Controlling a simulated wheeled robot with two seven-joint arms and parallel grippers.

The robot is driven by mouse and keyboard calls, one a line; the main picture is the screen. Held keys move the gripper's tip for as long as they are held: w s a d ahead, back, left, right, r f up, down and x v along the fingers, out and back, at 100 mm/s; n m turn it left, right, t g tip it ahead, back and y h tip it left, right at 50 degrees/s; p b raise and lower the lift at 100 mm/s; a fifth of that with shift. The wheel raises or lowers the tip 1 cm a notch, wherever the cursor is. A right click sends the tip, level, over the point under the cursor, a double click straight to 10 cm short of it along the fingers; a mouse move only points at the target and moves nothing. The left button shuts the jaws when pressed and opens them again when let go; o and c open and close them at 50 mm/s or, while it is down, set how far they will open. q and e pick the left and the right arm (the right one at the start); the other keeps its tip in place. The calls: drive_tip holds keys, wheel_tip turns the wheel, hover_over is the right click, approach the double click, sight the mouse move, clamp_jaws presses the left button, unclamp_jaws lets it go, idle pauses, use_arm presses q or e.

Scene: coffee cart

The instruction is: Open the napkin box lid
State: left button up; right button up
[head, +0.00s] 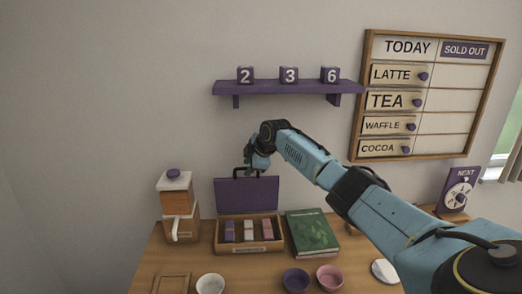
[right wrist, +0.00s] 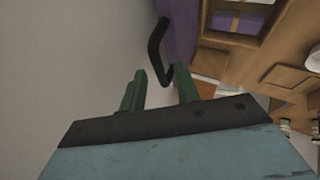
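The napkin box (head: 250,218) is a wooden box at the back of the counter, with pink, white and purple contents in compartments. Its purple lid (head: 247,193) stands upright at the rear, open. A black handle (head: 238,172) is on the lid's top edge. My right gripper (head: 256,163) is just above the lid's top edge, by the handle. In the right wrist view its two green fingers (right wrist: 159,78) are apart, with the handle (right wrist: 157,45) just beyond the fingertips and nothing held between them. The purple lid (right wrist: 181,30) is beside it. My left gripper is out of view.
A dispenser (head: 175,205) stands left of the box and a green book (head: 313,233) right of it. A white bowl (head: 210,284), purple bowl (head: 296,280) and pink bowl (head: 330,277) stand in front. A purple shelf (head: 285,88) with number cubes hangs above my gripper.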

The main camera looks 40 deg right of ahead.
drive_tip(key=v, duration=1)
drive_tip(key=shift+s+r+b, duration=0.2)
drive_tip(key=shift+r+b, duration=0.1)
drive_tip(key=shift+d, duration=0.1)
